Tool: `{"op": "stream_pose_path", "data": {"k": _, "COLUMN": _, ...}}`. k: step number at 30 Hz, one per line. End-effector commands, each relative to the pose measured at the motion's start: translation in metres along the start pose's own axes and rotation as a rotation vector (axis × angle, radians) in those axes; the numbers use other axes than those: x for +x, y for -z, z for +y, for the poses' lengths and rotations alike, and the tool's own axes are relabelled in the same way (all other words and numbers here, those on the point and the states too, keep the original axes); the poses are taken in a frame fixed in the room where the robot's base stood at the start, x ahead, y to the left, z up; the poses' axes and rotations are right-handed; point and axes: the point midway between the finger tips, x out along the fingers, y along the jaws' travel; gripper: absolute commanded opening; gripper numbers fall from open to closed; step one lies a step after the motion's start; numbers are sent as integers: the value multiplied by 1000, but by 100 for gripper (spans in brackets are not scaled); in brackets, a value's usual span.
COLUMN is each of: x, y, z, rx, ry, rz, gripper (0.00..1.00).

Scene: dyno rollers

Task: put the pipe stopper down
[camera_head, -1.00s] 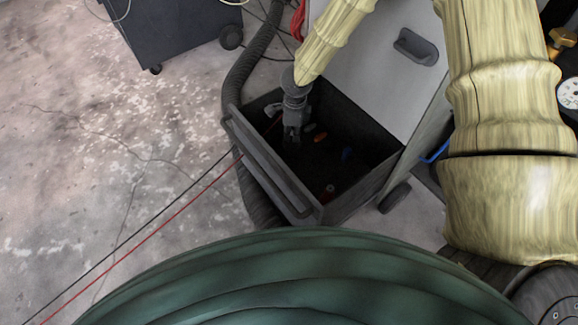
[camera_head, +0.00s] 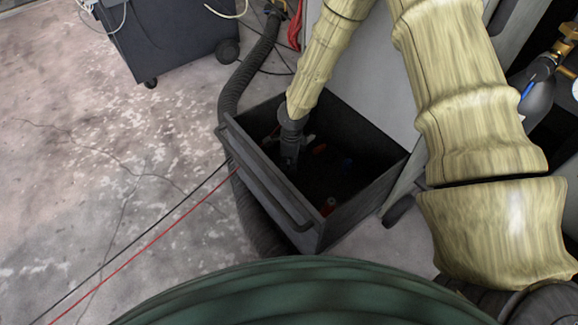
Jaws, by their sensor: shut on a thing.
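My gripper (camera_head: 288,160) points down inside an open dark drawer (camera_head: 262,190) of a light grey cabinet. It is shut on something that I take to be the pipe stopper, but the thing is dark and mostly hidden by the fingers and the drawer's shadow. The fingers are low in the drawer, near its left side. I cannot tell whether the held thing touches the drawer floor.
A thick dark hose (camera_head: 238,88) runs beside the drawer. A dark wheeled cart (camera_head: 165,38) stands at the upper left. Open floor lies left.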

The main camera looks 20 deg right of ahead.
Motion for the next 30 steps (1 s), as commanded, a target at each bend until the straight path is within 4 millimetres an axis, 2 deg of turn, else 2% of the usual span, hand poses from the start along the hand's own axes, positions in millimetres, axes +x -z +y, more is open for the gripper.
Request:
{"op": "stream_pose_path", "data": {"k": 2, "x": 9, "y": 0, "z": 0, "rx": -1, "ry": 1, "rz": -1, "gripper": 0}}
{"op": "stream_pose_path", "data": {"k": 12, "x": 9, "y": 0, "z": 0, "rx": -1, "ry": 0, "rz": -1, "gripper": 0}}
{"op": "stream_pose_path", "data": {"k": 13, "x": 10, "y": 0, "z": 0, "rx": -1, "ry": 0, "rz": -1, "gripper": 14}}
{"op": "stream_pose_path", "data": {"k": 17, "x": 10, "y": 0, "z": 0, "rx": -1, "ry": 0, "rz": -1, "gripper": 35}}
{"op": "stream_pose_path", "data": {"k": 26, "x": 9, "y": 0, "z": 0, "rx": -1, "ry": 0, "rz": -1, "gripper": 35}}
{"op": "stream_pose_path", "data": {"k": 30, "x": -1, "y": 0, "z": 0, "rx": 0, "ry": 1, "rz": -2, "gripper": 35}}
